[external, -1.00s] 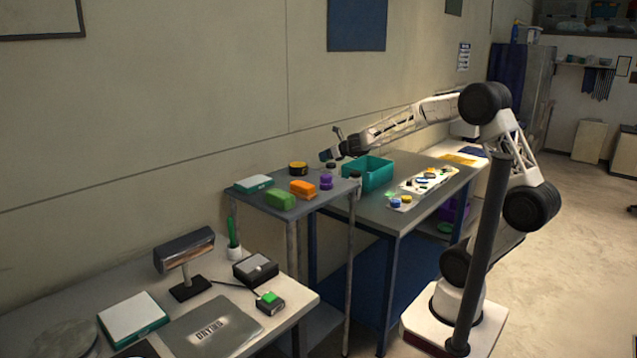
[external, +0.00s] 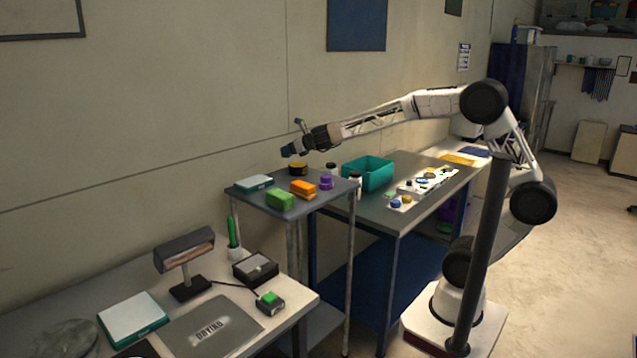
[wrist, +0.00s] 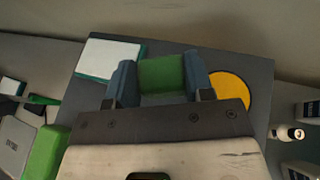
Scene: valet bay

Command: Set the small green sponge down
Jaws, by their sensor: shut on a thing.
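My gripper (external: 291,150) is above the back of the small grey table, near the wall, in the external view. In the wrist view its two blue-grey fingers (wrist: 160,80) are shut on the small green sponge (wrist: 163,73), one finger on each side. In the external view the sponge is too small to make out at the fingertips. In the wrist view the sponge appears over the grey tabletop (wrist: 262,75), between a white-topped teal box (wrist: 110,55) and a yellow disc (wrist: 230,91).
The grey table also holds a larger green block (external: 280,199), an orange block (external: 303,189), a purple piece (external: 326,182) and a black-and-yellow round container (external: 298,168). A teal bin (external: 368,174) stands on the bench to the right.

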